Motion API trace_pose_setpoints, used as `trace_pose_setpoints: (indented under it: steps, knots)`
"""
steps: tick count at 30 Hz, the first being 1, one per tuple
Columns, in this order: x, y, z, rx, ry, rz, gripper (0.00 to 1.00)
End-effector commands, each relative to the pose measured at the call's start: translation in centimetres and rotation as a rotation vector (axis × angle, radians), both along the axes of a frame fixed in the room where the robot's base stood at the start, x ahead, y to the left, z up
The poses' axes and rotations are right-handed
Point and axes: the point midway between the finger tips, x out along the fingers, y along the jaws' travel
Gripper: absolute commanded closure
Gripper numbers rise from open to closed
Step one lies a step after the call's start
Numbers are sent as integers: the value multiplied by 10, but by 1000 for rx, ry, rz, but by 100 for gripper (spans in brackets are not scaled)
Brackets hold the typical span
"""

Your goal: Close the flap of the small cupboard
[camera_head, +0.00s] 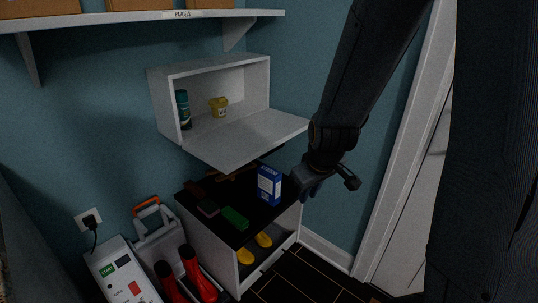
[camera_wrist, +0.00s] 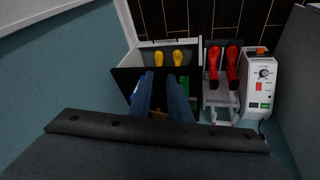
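The small white cupboard (camera_head: 209,67) is fixed to the blue wall in the head view. Its flap (camera_head: 245,140) hangs open, folded down and outward from the bottom edge, roughly level. Inside stand a dark teal can (camera_head: 183,110) and a yellow tub (camera_head: 219,106). My gripper (camera_head: 332,184) is to the right of the flap and lower than it in the picture, apart from it. Its two fingers also show in the wrist view (camera_wrist: 161,85), spread with a gap and nothing between them. I cannot make out the flap in the wrist view.
Below the flap is a black-topped bench (camera_head: 222,207) with a blue box (camera_head: 269,186) and a green item (camera_head: 235,218) on it. Yellow boots sit in it; red boots (camera_head: 200,275) stand left. A shelf (camera_head: 140,18) runs above. A white door frame (camera_head: 400,150) is right.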

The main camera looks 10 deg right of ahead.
Motion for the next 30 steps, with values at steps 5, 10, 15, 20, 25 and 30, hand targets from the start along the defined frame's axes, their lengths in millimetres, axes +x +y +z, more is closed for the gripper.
trace_pose_setpoints:
  steps: [5, 10, 15, 20, 25, 30]
  knots:
    - [109, -1, -47, -134, -290, 321, 83]
    - [192, -3, -68, -334, -576, 557, 83]
    - [245, 1, -81, -559, -858, 732, 83]
    - [263, -1, -83, -754, -1077, 812, 83]
    - [262, -7, -78, -883, -1216, 826, 83]
    - [266, -6, -73, -925, -1259, 827, 83]
